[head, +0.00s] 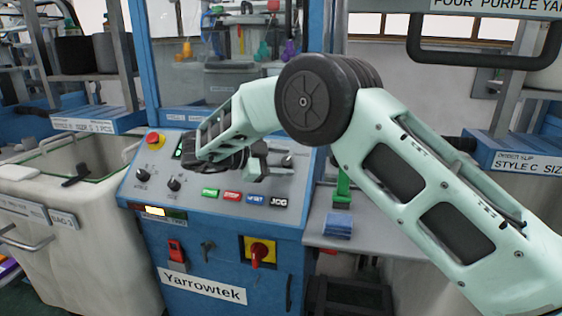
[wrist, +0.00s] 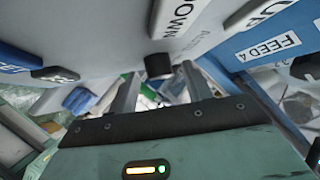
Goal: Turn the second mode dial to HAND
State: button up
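My gripper (head: 268,170) hangs over the right part of a sloped grey control panel (head: 205,215). In the wrist view its two grey fingers (wrist: 158,88) are apart. A small black knob (wrist: 158,66) on the panel shows near and between the fingertips; contact cannot be told. In the head view two black dials (head: 142,175) (head: 174,184) sit at the panel's left, apart from my gripper. Their labels are too small to read, so I cannot tell which is the second mode dial or its setting. My wrist hides part of the upper panel.
Green, red, blue and black JOG buttons (head: 232,196) line the panel's lower part. A red emergency button (head: 155,140) is at its upper left. A red-yellow switch (head: 261,252) is on the blue front. A white bin (head: 80,250) stands left; a side shelf (head: 330,232) is right.

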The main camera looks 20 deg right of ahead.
jog(key=p+v, duration=0.2)
jog(key=v, duration=1.5)
jog(key=shift+a+p, duration=0.2)
jog(key=shift+p, duration=0.15)
jog(key=shift+r, duration=0.15)
